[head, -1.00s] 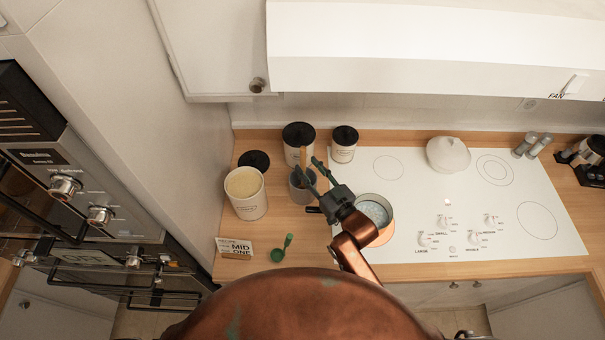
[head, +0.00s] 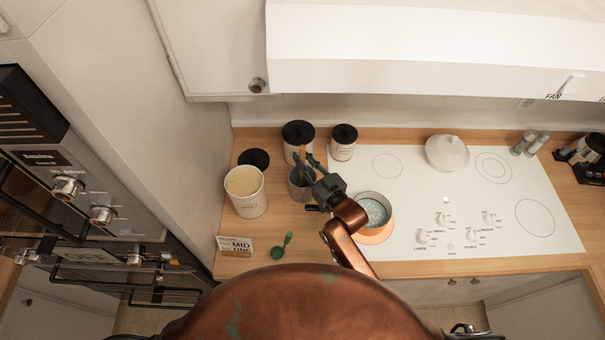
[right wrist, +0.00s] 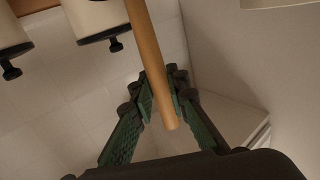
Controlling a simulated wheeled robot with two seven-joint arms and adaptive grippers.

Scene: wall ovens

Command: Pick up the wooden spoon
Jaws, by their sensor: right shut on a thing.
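The wooden spoon (head: 302,152) stands upright in a dark grey utensil cup (head: 299,190) on the counter, left of the stove. Only its handle shows; its lower end is hidden in the cup. My right gripper (head: 304,166) is at the upper handle, above the cup, with its green-padded fingers shut on it. In the right wrist view the tan handle (right wrist: 148,50) runs between the fingers (right wrist: 161,95) and its end sticks out toward the camera. My left gripper is not in view.
An open canister (head: 247,195) stands left of the cup, and black-lidded canisters (head: 299,140) stand behind it. A pot (head: 374,208) sits on the white stove (head: 455,185) at the right. A green scoop (head: 283,246) and a small sign (head: 234,245) are in front.

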